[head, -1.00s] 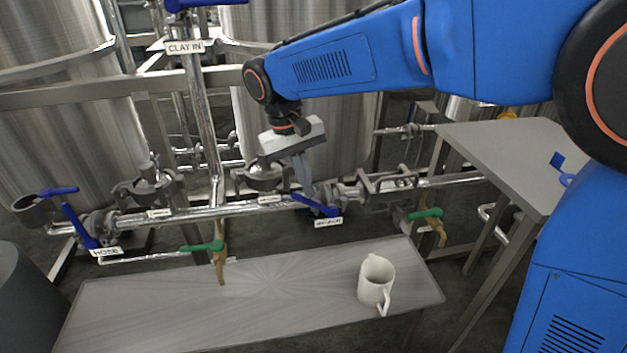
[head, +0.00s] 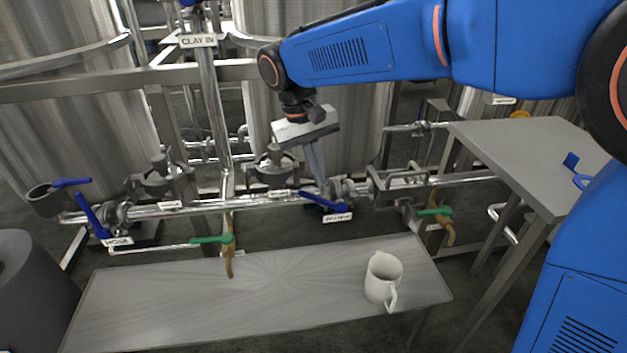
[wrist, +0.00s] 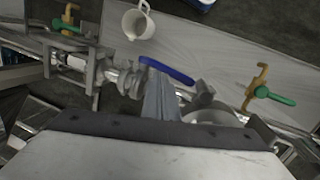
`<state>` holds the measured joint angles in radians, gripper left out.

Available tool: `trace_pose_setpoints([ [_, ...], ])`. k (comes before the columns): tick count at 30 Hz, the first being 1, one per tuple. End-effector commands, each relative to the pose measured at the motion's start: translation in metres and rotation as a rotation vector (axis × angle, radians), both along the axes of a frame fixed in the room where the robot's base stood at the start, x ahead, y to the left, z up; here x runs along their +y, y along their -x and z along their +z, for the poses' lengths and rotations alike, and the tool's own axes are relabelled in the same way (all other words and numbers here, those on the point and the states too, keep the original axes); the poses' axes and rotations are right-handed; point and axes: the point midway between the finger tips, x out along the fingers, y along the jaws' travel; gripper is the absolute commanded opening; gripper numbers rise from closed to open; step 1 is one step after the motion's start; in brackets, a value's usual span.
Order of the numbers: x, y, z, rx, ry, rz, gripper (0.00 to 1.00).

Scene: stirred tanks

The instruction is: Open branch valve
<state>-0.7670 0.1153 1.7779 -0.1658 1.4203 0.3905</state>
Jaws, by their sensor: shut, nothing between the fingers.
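A blue lever handle (head: 325,202) sits on the horizontal steel pipe, above a small white label (head: 338,217) whose text I cannot read clearly. The lever slants down to the right across the pipe's front. I cannot tell for certain that it is the branch valve. My gripper (head: 321,190) points down at this lever, with its fingers shut and empty. In the wrist view the blue lever (wrist: 167,69) lies just beyond the grey fingertips (wrist: 160,88). I cannot tell whether they touch. The fingers partly hide the valve body.
A steel bench (head: 180,300) in front bears a white jug (head: 383,278). Green-handled taps (head: 213,239) (head: 434,212) flank the lever. Another blue lever (head: 92,215) is at left, by a HOSE label (head: 118,241). A grey table (head: 530,150) stands right; tanks (head: 70,110) stand behind.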

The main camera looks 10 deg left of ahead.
Motion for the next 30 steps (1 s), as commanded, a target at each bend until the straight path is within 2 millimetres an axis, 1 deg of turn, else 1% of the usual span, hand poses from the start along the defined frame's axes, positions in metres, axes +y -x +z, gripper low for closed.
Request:
trace_pose_setpoints([
  [3,-0.014,-0.01,0.02,-0.003,-0.003,-0.004,0.0],
  [9,0.012,-0.005,0.054,-0.003,-0.001,0.001,0.0],
  [15,0.029,-0.002,0.082,-0.002,-0.001,0.0,0.0],
  [18,0.035,-0.001,0.092,-0.001,0.0,-0.001,0.0],
  [22,0.039,-0.001,0.1,-0.001,-0.001,-0.001,0.0],
  [25,0.036,-0.002,0.1,0.016,-0.01,-0.006,0.0],
  [28,0.025,-0.006,0.096,0.058,-0.042,-0.016,0.0],
  [30,0.014,-0.009,0.091,0.103,-0.081,-0.026,0.0],
])
